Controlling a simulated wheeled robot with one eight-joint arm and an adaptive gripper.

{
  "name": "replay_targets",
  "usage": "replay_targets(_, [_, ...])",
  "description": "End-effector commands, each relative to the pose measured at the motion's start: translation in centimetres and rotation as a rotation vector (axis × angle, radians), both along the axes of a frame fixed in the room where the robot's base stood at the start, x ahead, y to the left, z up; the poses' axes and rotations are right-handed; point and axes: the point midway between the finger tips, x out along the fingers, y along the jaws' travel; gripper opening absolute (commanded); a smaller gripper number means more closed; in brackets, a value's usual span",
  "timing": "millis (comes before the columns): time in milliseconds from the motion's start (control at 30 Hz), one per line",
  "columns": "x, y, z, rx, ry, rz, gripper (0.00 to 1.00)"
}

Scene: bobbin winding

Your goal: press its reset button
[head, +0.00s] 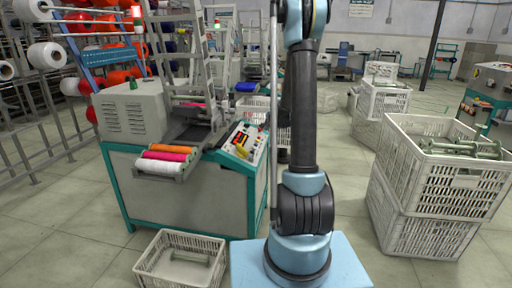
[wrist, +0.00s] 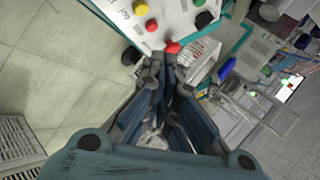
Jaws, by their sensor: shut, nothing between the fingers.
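The winding machine (head: 180,185) stands left of my arm in the head view, with a white control panel (head: 243,143) on its right end. In the wrist view the panel (wrist: 165,12) fills the top middle. I cannot read which is marked reset. My gripper (wrist: 166,66) is shut and empty, its tips just below the second red button. I cannot tell whether they touch it.
Orange, pink and white bobbins lie on the machine's front tray (head: 160,170). A low crate (head: 150,265) is on the floor in front. Stacked crates (head: 400,205) stand at the right. Racks of spools fill the back left. Floor between machine and stacked crates is partly clear.

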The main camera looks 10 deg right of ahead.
Motion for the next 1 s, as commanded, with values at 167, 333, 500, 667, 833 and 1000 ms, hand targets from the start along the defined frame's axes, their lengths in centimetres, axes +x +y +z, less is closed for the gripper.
replay_targets(167, [0.1, 0.3, -0.6, 0.001, 0.0, 0.001, 0.0])
replay_targets(333, [0.3, 1.0, -2.2, -0.001, 0.0, 0.002, 0.0])
replay_targets(500, [0.6, 1.9, -4.1, 0.0, 0.0, 0.003, 0.0])
replay_targets(667, [0.8, 2.6, -5.7, -0.001, 0.0, 0.001, 0.0])
replay_targets(833, [1.0, 3.2, -7.1, -0.001, 0.0, 0.002, 0.0])
replay_targets(1000, [1.1, 3.5, -7.8, 0.0, 0.0, 0.001, 0.0])
